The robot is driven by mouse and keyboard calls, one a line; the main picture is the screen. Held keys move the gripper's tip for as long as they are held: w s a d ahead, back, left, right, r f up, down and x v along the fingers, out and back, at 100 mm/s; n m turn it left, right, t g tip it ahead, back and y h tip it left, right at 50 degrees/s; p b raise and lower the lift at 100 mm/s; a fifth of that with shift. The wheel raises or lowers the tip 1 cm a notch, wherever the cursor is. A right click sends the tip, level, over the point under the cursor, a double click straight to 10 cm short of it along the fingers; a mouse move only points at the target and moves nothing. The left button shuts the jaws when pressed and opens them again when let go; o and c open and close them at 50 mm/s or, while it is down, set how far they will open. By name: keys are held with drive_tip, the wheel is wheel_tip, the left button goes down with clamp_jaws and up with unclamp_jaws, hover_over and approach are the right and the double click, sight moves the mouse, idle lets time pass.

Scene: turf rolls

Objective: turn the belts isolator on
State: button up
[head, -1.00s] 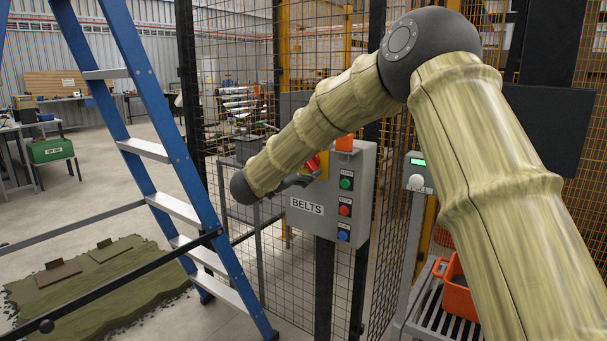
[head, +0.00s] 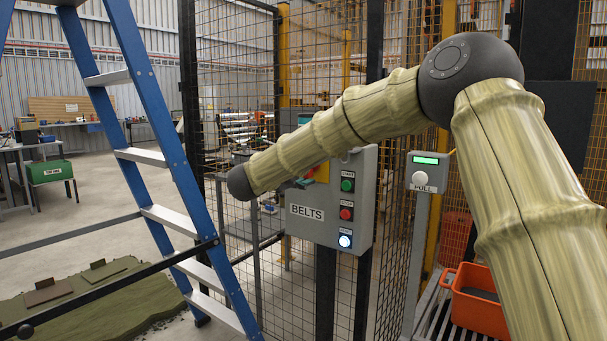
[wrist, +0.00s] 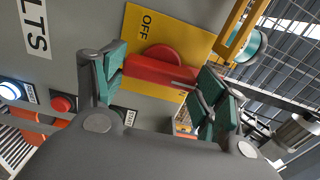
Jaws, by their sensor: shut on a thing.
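The grey BELTS control box (head: 335,235) hangs on the mesh fence in the head view. Its isolator has a red handle (wrist: 160,72) on a yellow plate (wrist: 190,35) marked OFF in the wrist view. Lettering at the plate's other edge is mostly covered by the handle and a finger. My gripper (wrist: 162,82) is shut on the red handle, one green-padded finger at each end of it. In the head view my forearm hides most of the isolator. The blue button (head: 345,240) is lit white-blue; the green button (head: 347,185) and red button (head: 346,213) sit above it.
A blue stepladder (head: 165,165) stands close on the left. A post with a green-lit display (head: 425,160) stands right of the box. An orange crate (head: 478,300) is at the lower right. Mesh fence surrounds the box.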

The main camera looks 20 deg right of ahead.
drive_tip(key=shift+f, duration=0.1)
idle(0.3)
drive_tip(key=o, duration=1)
drive_tip(key=shift+d, duration=0.1)
drive_tip(key=shift+s, duration=0.1)
drive_tip(key=v, duration=1.2)
